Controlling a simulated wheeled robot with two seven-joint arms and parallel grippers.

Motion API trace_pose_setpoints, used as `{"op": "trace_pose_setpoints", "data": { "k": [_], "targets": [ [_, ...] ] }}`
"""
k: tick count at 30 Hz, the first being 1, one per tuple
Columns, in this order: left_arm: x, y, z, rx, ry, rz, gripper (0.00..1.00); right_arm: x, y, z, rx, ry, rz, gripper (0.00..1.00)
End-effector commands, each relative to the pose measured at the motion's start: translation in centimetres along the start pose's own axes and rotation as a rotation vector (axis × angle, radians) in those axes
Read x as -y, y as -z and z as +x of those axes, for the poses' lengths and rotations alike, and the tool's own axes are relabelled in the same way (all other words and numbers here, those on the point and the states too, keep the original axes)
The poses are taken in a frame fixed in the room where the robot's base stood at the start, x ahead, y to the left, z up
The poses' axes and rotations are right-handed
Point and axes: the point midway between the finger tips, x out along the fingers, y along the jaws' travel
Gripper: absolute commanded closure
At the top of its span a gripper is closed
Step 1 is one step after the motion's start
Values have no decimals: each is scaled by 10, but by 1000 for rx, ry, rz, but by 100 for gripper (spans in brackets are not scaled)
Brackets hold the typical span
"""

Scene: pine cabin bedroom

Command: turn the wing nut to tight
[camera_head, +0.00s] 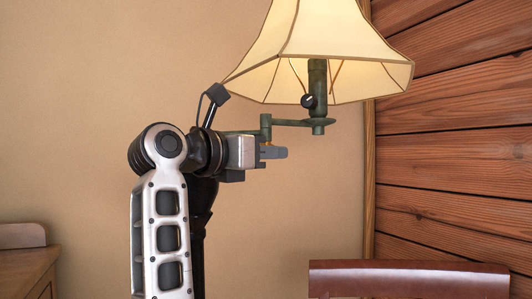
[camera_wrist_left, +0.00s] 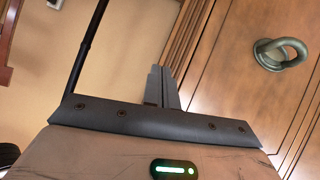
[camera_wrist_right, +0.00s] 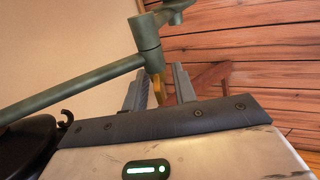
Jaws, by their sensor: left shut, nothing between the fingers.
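The wing nut (camera_wrist_right: 158,89) is a small brass-yellow piece under the elbow joint of a green metal lamp arm (camera_wrist_right: 75,88). In the right wrist view it sits between the two fingers of my right gripper (camera_wrist_right: 165,72), closer to the left finger; I cannot tell whether they touch. The fingers are apart. In the head view my right gripper (camera_head: 274,152) is just below the lamp arm's joint (camera_head: 266,127), where the nut is mostly hidden. My left gripper (camera_wrist_left: 161,84) shows only in the left wrist view, shut and empty.
A cream lampshade (camera_head: 318,45) hangs above the lamp arm. A plank wall (camera_head: 450,150) is to the right, with a dark red chair back (camera_head: 408,279) below. A wooden cabinet (camera_head: 25,268) stands at lower left. The left wrist view shows a ring handle (camera_wrist_left: 281,54) on wood.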

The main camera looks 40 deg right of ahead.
Motion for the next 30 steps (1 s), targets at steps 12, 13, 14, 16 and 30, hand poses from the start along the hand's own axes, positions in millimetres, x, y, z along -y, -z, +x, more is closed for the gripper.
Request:
{"op": "trace_pose_setpoints", "data": {
  "k": [12, 13, 14, 16, 30],
  "targets": [
    [0, 2, -2, 11, 3, 2, 100, -1, -1, -49, 1, -6, -2, 73],
    [1, 1, -1, 14, 4, 2, 100, -1, -1, -57, 0, -7, -1, 73],
    [1, 1, -1, 18, 5, 1, 100, -1, -1, -64, 0, -6, -2, 73],
    [3, -1, 0, 30, 8, -1, 100, -1, -1, -82, 0, -6, -3, 73],
    [7, -9, 2, 80, 21, -10, 100, 0, -1, -157, 1, 0, 0, 73]
  ]
}}
